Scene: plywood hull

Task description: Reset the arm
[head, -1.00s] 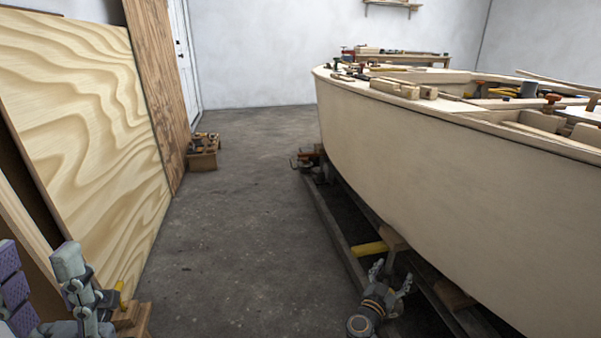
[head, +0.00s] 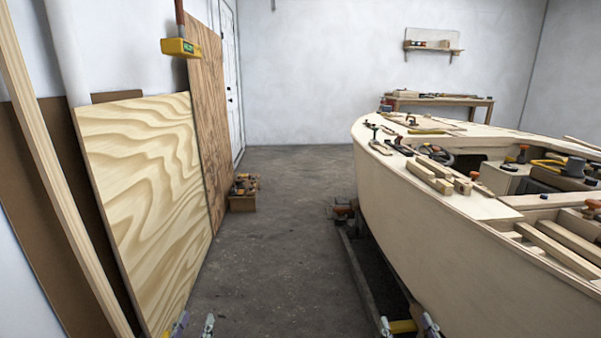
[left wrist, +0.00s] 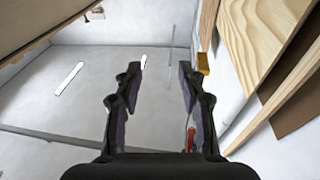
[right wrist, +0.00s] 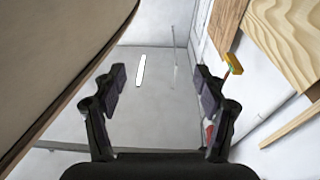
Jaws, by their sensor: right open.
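My left gripper (head: 193,326) shows only its fingertips at the bottom edge of the head view, in front of the foot of the plywood sheet. In the left wrist view its two fingers (left wrist: 160,78) stand apart with nothing between them. My right gripper (head: 408,328) shows its fingertips at the bottom edge of the head view, by the lower side of the hull, in front of a yellow piece. In the right wrist view its fingers (right wrist: 161,77) are wide apart and empty. The arms themselves are below the head view.
The plywood hull (head: 460,245) fills the right, with tools and wood blocks on its deck. A pale plywood sheet (head: 145,190) and other boards lean on the left wall. A wooden tool box (head: 243,203) stands beyond them. The concrete floor (head: 285,240) between is clear.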

